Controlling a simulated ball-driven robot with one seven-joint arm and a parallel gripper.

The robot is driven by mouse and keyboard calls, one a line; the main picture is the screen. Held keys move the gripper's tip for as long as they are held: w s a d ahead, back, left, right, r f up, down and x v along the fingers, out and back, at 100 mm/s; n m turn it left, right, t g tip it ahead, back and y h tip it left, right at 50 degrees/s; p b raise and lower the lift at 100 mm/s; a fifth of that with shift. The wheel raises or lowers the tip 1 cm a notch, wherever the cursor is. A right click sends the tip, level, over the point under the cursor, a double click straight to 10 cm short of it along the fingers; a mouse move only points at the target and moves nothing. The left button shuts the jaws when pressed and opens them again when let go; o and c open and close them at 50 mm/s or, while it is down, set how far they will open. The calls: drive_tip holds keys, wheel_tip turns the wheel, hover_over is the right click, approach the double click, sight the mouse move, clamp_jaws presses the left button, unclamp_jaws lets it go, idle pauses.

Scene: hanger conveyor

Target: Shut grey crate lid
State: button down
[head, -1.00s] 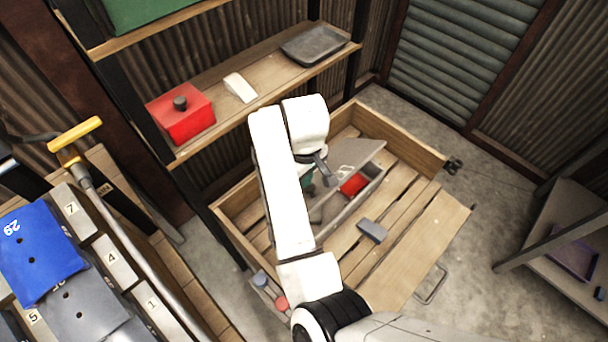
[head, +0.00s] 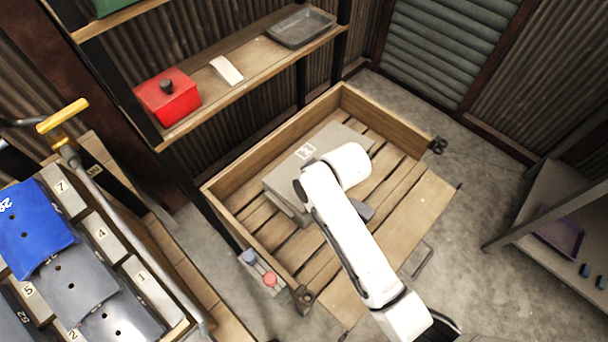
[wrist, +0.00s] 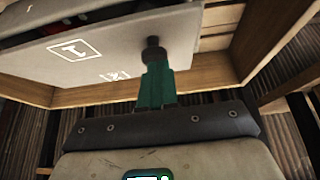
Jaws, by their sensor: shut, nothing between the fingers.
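The grey crate (head: 288,207) stands inside the wooden pallet box. Its grey lid (head: 335,135) bears a white label and lies over the crate in the head view; my arm covers its right part. In the wrist view a pale grey panel (wrist: 110,50) with white markings fills the upper left. A dark gap with something red shows past its far edge, so I cannot tell if the lid is fully down. My gripper (wrist: 153,45), with green fingers and a dark tip, is shut and empty, against or just in front of that panel. In the head view its fingers are hidden.
The wooden pallet box (head: 385,118) has raised walls and a lowered front flap (head: 425,210). A small grey block (head: 364,211) lies beside the crate. A shelf with a red box (head: 168,98) and dark tray (head: 300,28) stands behind. Blue and grey hanging pieces are at left.

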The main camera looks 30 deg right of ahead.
drive_tip(key=shift+s+d+f+t, duration=0.1)
drive_tip(key=shift+s+f+t, duration=0.15)
drive_tip(key=shift+f, duration=0.15)
drive_tip(key=shift+s+d+f+t, duration=0.1)
drive_tip(key=shift+s+f+t, duration=0.15)
drive_tip(key=shift+f, duration=0.15)
drive_tip(key=shift+s+d+f+b, duration=0.1)
drive_tip(key=shift+s+f+b, duration=0.2)
drive_tip(key=shift+f, duration=0.4)
drive_tip(key=shift+f, duration=0.1)
wheel_tip(320, 180, up, 5)
drive_tip(key=p, duration=0.4)
drive_tip(key=shift+f+p, duration=0.1)
drive_tip(key=shift+p, duration=0.25)
drive_tip(key=s+v, duration=0.1)
drive_tip(key=v, duration=0.8)
drive_tip(key=shift+d+b, duration=0.25)
drive_tip(key=shift+b, duration=0.05)
drive_tip(key=shift+s+f, duration=0.15)
drive_tip(key=s+d+f+m+g, duration=0.2)
drive_tip(key=s+d, duration=0.1)
drive_tip(key=s, duration=0.7)
drive_tip(key=s+d+f+m+g+h, duration=0.1)
drive_tip(key=s+d+f+m+g, duration=0.1)
drive_tip(key=s, duration=0.8)
drive_tip(key=shift+d+g+h, duration=0.3)
drive_tip(key=shift+d+g, duration=0.25)
drive_tip(key=shift+g, duration=0.05)
